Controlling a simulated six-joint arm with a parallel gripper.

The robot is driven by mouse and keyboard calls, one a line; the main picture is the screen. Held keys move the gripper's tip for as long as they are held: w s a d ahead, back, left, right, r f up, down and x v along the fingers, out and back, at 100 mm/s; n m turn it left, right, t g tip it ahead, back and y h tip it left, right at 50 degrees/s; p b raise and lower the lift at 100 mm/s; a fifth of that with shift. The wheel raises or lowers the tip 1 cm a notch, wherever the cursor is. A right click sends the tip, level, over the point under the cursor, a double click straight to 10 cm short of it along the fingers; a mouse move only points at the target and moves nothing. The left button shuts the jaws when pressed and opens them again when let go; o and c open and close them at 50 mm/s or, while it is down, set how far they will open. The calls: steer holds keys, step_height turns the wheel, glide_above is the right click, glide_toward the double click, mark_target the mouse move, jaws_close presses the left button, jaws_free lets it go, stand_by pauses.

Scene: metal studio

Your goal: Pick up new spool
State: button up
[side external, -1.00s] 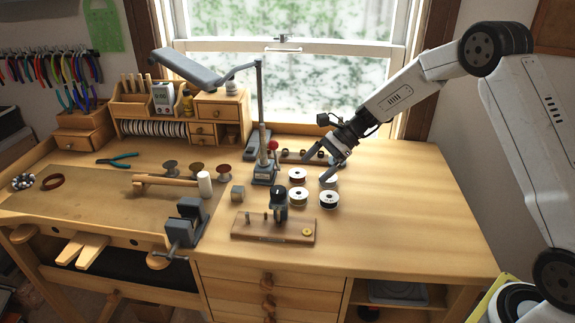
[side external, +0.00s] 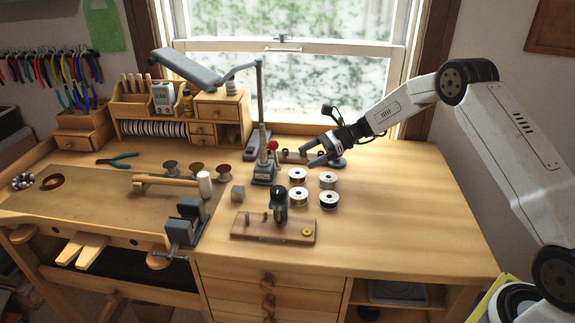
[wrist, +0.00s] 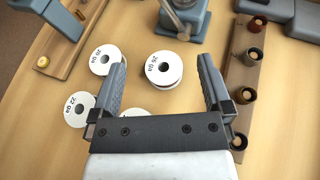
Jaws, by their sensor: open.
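Several white-topped wire spools stand in a two-by-two group on the bench: back left (side external: 298,174), back right (side external: 328,179), front left (side external: 299,195) and front right (side external: 329,199). I cannot tell which is the new one. My gripper (side external: 309,152) is open and empty, behind and above the group, tilted towards the left. In the wrist view, one spool (wrist: 163,68) shows between the fingertips, apart from both. Another labelled spool (wrist: 104,58) is left of the left finger. A "22 GA" spool (wrist: 79,110) lies lower left, and one (wrist: 134,113) is partly hidden by my gripper.
A wooden board (side external: 268,235) with pegs and a dark upright device (side external: 280,200) stands in front of the spools. A rack of small cups (wrist: 243,95) is close beside the right finger. The right bench is clear.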

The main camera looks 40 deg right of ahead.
mark_target(301, 173)
steer(key=shift+f, duration=0.3)
steer(key=shift+f, duration=0.1)
steer(key=shift+f, duration=0.25)
step_height(301, 173, down, 3)
steer(key=shift+r, duration=0.1)
steer(key=shift+x, duration=1.05)
steer(key=shift+a+f, duration=0.2)
steer(key=shift+a, duration=0.2)
steer(key=shift+f, duration=0.15)
steer(key=c, duration=1.2)
